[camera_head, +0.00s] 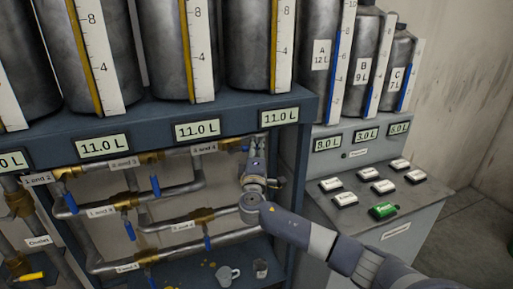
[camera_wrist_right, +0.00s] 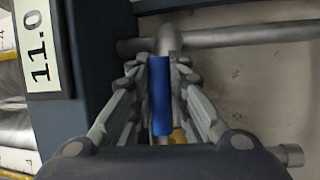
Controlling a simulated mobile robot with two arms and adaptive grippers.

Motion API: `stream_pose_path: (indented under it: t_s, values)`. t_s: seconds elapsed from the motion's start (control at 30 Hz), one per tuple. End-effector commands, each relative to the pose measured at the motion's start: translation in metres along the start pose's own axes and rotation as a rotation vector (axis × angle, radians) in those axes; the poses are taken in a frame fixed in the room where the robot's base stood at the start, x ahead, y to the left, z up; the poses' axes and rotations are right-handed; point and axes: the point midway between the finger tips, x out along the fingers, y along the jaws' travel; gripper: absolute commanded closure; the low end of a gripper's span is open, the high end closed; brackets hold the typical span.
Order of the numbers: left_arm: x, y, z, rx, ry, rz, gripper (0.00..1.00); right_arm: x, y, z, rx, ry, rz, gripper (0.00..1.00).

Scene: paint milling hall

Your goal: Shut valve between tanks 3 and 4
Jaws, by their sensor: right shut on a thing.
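The valve (camera_head: 232,144) sits on the top pipe at the right, beside a label (camera_head: 203,148) that seems to read "3 and 4". Its brass body is partly covered by my right gripper (camera_head: 256,144), which reaches up to it from the lower right. In the right wrist view, the blue valve handle (camera_wrist_right: 160,95) lies lengthwise between the two fingers of my right gripper, and they are shut on it. A bit of brass shows below the handle. The handle's angle to its own pipe is hard to tell. My left gripper is not in view.
Other pipes carry valves with blue handles, such as one (camera_head: 155,186) left of the gripper. A yellow handle (camera_head: 30,276) is at the lower left. Tank displays (camera_head: 197,130) read 11.0 L. A button console (camera_head: 410,216) stands right. A mug (camera_head: 228,275) sits below.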

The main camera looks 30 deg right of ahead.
Motion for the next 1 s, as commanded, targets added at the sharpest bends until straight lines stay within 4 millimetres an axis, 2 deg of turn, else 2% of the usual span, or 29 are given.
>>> stream_pose_path:
  t_s: [0.27,0.6,1.0]
  values:
    - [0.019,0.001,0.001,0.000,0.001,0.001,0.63,-0.004,-0.016,0.000,0.119,-0.026,-0.049,1.00]
    - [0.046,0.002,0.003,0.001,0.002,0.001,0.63,-0.011,-0.039,-0.005,0.396,-0.084,-0.165,1.00]
    - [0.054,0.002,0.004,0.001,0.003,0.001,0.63,-0.022,-0.061,-0.021,0.739,-0.160,-0.308,1.00]
